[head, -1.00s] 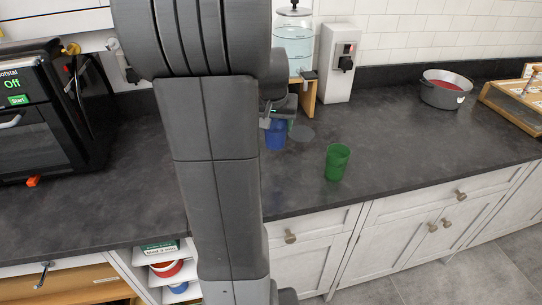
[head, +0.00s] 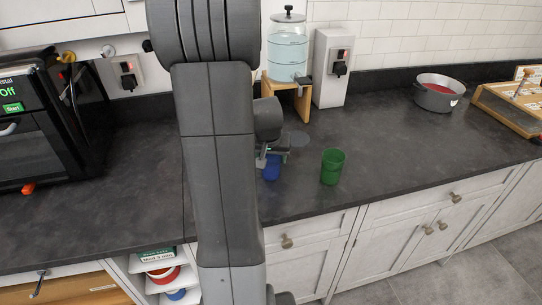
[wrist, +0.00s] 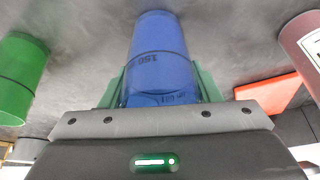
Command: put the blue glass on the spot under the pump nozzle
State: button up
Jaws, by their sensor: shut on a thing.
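The blue glass (head: 271,172) is at the front part of the dark counter, partly hidden by my arm in the head view. My gripper (wrist: 160,88) is shut on it, with a green finger on each side of the blue glass (wrist: 158,50) in the wrist view. I cannot tell whether its base touches the counter. A water dispenser (head: 287,50) stands on a wooden stand at the back, with a dark nozzle (head: 303,79) at its front right. A flat dark grey round spot (head: 299,139) lies on the counter in front of the stand, bare, behind and right of the glass.
A green glass (head: 333,167) stands close to the right of the blue one. A white box with a plug (head: 332,68) stands beside the dispenser. A grey pot (head: 439,92) is farther right. A black oven (head: 35,140) is at left. The counter between green glass and pot is clear.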

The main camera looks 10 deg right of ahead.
jog(key=shift+f, duration=0.2)
jog(key=o, duration=1.1)
jog(key=shift+r, duration=0.1)
